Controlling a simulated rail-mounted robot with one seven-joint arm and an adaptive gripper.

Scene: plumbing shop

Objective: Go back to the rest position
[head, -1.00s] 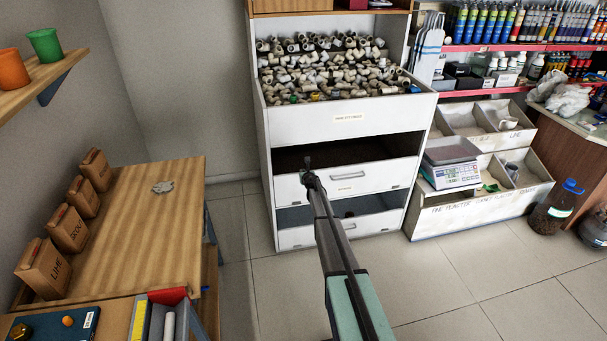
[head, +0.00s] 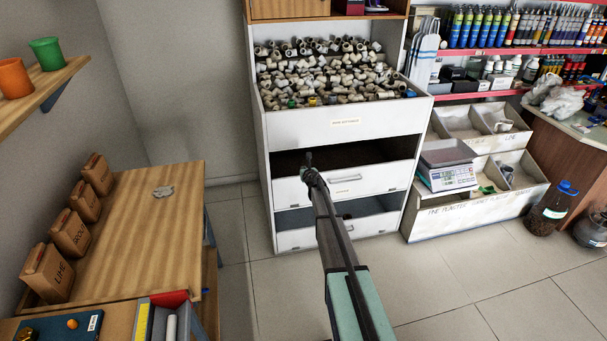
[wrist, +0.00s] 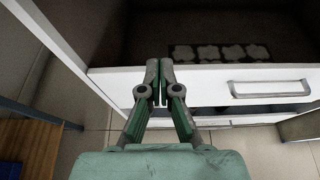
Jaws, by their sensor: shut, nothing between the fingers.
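My gripper (head: 309,165) is at the end of my outstretched arm, in front of the white drawer cabinet (head: 345,127). In the wrist view my gripper (wrist: 158,82) has its two fingers together with nothing between them. Its tips overlap the front edge of the upper drawer (wrist: 205,88) in the picture; I cannot tell if they touch it. The upper drawer (head: 379,178) stands open, with a dark inside. In the wrist view several pale, scalloped shapes (wrist: 220,53) lie in the drawer. The lower drawer (head: 300,239) also stands partly open.
A wooden table (head: 130,220) with labelled brown boxes (head: 70,235) stands at the left. White pipe fittings (head: 330,75) fill the cabinet's top bin. A scale (head: 448,168) and plaster bins (head: 480,212) stand at the right. The tiled floor (head: 480,275) in front is clear.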

